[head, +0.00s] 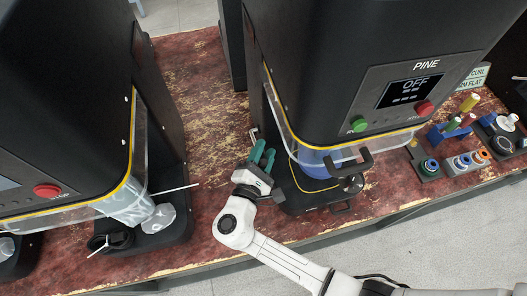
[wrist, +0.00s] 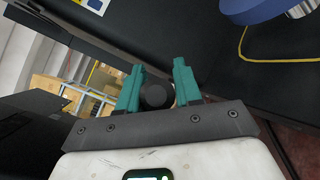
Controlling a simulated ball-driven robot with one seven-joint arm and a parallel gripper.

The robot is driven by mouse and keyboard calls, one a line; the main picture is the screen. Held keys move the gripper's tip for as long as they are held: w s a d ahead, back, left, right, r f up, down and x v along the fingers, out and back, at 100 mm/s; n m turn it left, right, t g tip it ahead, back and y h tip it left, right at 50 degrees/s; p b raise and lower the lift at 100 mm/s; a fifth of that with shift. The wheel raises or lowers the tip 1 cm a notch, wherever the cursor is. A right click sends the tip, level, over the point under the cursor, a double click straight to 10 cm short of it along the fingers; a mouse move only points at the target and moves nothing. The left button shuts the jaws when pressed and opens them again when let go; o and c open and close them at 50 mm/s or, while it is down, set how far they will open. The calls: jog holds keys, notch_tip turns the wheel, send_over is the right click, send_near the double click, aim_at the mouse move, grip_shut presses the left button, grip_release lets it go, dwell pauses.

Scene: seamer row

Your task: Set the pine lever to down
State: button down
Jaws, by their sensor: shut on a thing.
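The PINE machine (head: 322,62) is a tall dark seamer with a display reading OFF. My gripper (head: 264,150), with teal fingers, is at the lower left side of this machine. In the wrist view my gripper (wrist: 157,80) has its fingers on either side of a dark round knob (wrist: 155,96), shut on it. The knob appears to be the end of the pine lever. The rest of the lever is hidden by the fingers in the head view, so I cannot tell its angle.
A green button (head: 358,124) and a red button (head: 424,108) are on the PINE panel. A black handle (head: 350,163) is at its front. Another dark machine (head: 65,110) stands left. Small coloured parts (head: 461,161) sit right. Worn red bench (head: 200,90) shows between machines.

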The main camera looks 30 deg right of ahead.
dwell(0.3)
jog(key=f+b, duration=0.1)
jog(key=b, duration=0.2)
jog(key=shift+s+a+f+t+h, duration=0.1)
jog(key=shift+s+f+t+h, duration=0.1)
jog(key=shift+f+t+h, duration=0.15)
jog(key=f+b, duration=0.1)
jog(key=b, duration=0.1)
jog(key=m+h+b, duration=0.1)
jog(key=b, duration=0.1)
jog(key=shift+s+a+f+t+b, duration=0.1)
jog(key=shift+s+f+t+b, duration=0.25)
jog(key=shift+b, duration=0.05)
jog(key=shift+s+m+b, duration=0.1)
jog(key=shift+m+b, duration=0.3)
jog(key=shift+b, duration=0.15)
jog(key=c, duration=0.8)
grip_release()
jog(key=shift+c, duration=0.2)
jog(key=b+v, duration=0.2)
jog(key=v, duration=0.9)
